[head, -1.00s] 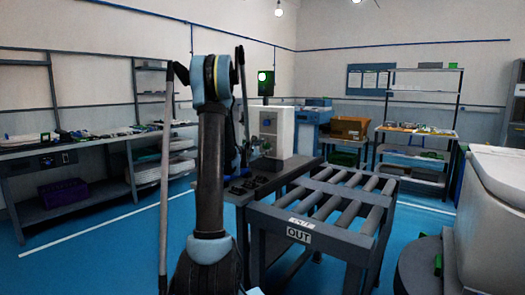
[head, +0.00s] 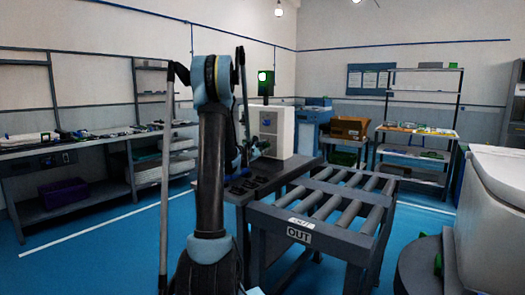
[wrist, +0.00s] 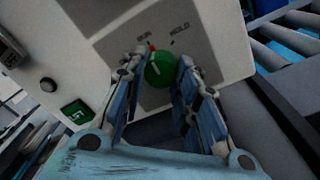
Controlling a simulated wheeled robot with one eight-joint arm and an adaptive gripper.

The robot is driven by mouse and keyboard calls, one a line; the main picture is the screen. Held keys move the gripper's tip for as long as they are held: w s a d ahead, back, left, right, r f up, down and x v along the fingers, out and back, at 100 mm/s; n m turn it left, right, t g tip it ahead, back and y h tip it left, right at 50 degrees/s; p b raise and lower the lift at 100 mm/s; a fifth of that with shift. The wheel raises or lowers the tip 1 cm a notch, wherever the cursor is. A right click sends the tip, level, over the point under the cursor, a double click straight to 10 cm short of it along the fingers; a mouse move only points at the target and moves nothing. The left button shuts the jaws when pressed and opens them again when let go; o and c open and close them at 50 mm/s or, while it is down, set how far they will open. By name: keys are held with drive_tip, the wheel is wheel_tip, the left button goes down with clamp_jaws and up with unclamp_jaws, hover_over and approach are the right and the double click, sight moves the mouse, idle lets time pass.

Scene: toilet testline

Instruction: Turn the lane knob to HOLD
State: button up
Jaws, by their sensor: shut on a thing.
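The lane knob (wrist: 159,69) is round and green with a pale line on its face, on the front of a white box (wrist: 215,45). Two small dark labels are printed above it; the left one seems to read RUN and the right one HOLD. A small orange-red mark shows at the knob's upper left edge, nearer the left label. My gripper (wrist: 164,62) has its blue-grey fingers on both sides of the knob and is shut on it. In the head view the white box (head: 280,128) stands behind my arm, and the knob cannot be made out.
A roller conveyor (head: 335,205) marked OUT stands to the right. Blue floor is open at left.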

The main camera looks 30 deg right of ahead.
drive_tip(key=m, duration=0.5)
drive_tip(key=shift+m, duration=0.3)
drive_tip(key=m, duration=0.5)
idle(0.5)
drive_tip(key=o, duration=1.1)
drive_tip(key=shift+c, duration=0.2)
drive_tip(key=v, duration=1.2)
drive_tip(key=shift+w+f, duration=0.15)
drive_tip(key=shift+f, duration=0.1)
drive_tip(key=shift+a, duration=0.1)
